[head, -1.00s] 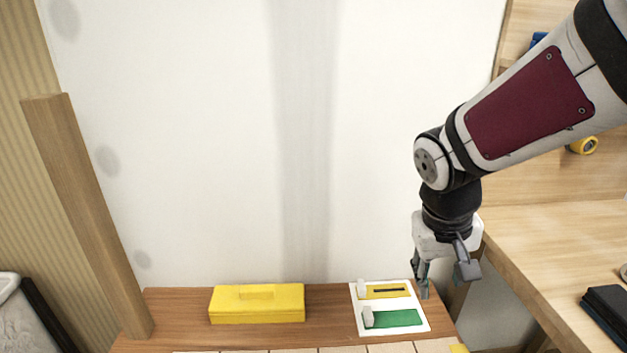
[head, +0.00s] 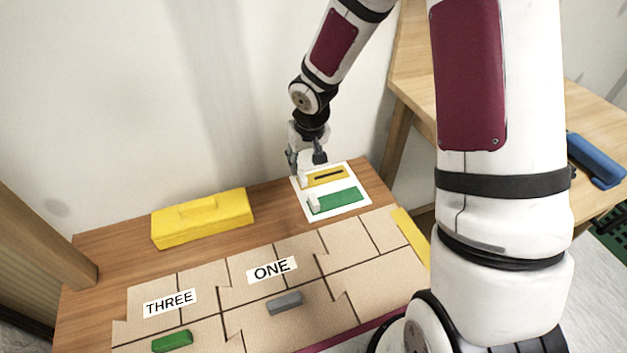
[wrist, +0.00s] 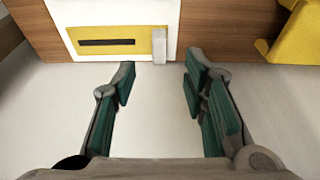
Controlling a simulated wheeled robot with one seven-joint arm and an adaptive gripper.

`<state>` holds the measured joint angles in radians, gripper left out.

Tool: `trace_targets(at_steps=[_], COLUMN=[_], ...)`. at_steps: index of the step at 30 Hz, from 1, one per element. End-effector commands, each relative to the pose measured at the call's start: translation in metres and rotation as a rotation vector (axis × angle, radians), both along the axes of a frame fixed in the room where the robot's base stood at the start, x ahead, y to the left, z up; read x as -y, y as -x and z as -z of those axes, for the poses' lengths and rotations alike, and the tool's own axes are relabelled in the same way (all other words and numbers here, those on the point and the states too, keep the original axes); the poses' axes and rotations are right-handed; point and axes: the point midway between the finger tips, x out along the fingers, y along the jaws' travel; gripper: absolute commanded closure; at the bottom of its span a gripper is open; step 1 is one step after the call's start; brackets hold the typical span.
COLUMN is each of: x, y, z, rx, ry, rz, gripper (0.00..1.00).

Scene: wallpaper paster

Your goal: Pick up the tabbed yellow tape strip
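The yellow tape strip (head: 336,174) lies on a white card, with a dark slot along it and a pale tab (head: 304,179) at its left end. In the wrist view the strip (wrist: 75,47) is at the top, with the tab (wrist: 159,46) at its right end. My gripper (head: 305,160) is at the back left of the card, near the tab. The wrist view shows my gripper (wrist: 159,78) open and empty, its fingertips either side of the tab in the picture and short of it.
A green strip (head: 336,201) with its own tab shares the white card (head: 355,183). A yellow box (head: 204,222) stands left on the wooden table. Tan panels labelled THREE and ONE (head: 240,310) cover the front. A pale wall is close behind my gripper.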

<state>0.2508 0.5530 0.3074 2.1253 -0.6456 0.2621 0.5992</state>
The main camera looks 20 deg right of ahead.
Motion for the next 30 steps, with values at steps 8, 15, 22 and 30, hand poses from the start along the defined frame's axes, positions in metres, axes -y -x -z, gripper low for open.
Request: trace_targets(at_steps=[8,15,22,30], x=[0.000,0.001,0.001,0.001], y=[-0.009,-0.017,-0.025,-0.026], z=[0.031,0.054,0.078,0.079], rx=[0.001,0.000,0.000,0.001], ry=[0.000,0.000,0.001,0.001], rz=[-0.001,0.000,-0.001,0.000], gripper=[0.60,0.60,0.60,0.60])
